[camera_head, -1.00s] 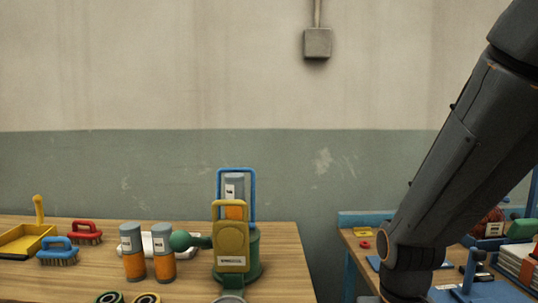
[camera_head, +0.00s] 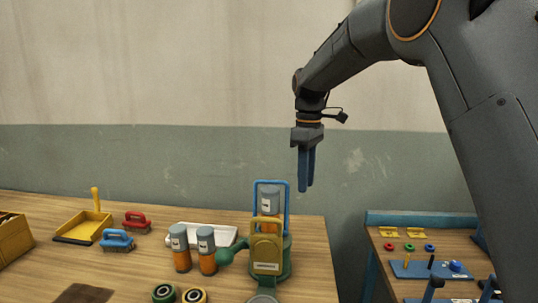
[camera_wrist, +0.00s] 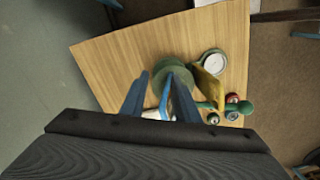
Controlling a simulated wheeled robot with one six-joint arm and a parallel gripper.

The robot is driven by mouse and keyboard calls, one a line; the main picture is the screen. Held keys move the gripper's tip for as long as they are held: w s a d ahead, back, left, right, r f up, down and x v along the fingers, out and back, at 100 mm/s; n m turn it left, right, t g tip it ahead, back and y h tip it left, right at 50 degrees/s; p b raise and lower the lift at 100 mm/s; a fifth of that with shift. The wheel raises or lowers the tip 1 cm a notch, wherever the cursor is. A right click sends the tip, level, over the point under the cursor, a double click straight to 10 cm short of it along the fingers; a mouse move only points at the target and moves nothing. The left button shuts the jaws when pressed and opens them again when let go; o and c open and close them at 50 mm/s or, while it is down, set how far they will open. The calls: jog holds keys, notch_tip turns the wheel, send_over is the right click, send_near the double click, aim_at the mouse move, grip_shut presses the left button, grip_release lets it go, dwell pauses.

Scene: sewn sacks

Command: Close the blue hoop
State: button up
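The blue hoop (camera_head: 271,182) stands upright on a green device (camera_head: 284,268) near the table's right end. A grey and orange canister (camera_head: 270,203) shows inside the hoop. A yellow labelled plate (camera_head: 267,250) stands in front, and a green ball knob (camera_head: 226,256) sticks out left. My gripper (camera_head: 305,188) points down, above and slightly right of the hoop, apart from it. In the wrist view its two blue fingers (camera_wrist: 160,86) are spread and empty. The hoop (camera_wrist: 165,98) shows below between them, partly hidden; the green device (camera_wrist: 173,70) shows beyond.
Two canisters (camera_head: 207,250) and a white tray (camera_head: 225,236) stand left of the device. Red (camera_head: 136,224) and blue (camera_head: 117,241) brushes and a yellow dustpan (camera_head: 83,227) lie farther left. Round tins (camera_head: 195,297) lie in front. A second table (camera_head: 395,217) stands right, beyond a gap.

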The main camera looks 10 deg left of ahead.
jog(key=a+r+n+p, duration=0.1)
jog(key=a+r, duration=0.1)
jog(key=a, duration=0.1)
jog(key=a+r+n+p, duration=0.1)
jog(key=a+r+n, duration=0.1)
jog(key=a+r, duration=0.1)
jog(key=w+a+r+n+p, duration=0.1)
jog(key=a+r+p, duration=0.1)
jog(key=a+r, duration=0.1)
jog(key=shift+a+n, duration=0.3)
jog(key=shift+a, duration=0.3)
jog(key=f+p, duration=0.3)
jog(key=f, duration=0.4)
jog(key=shift+s+f, duration=0.15)
jog(key=shift+s, duration=0.05)
grip_shut()
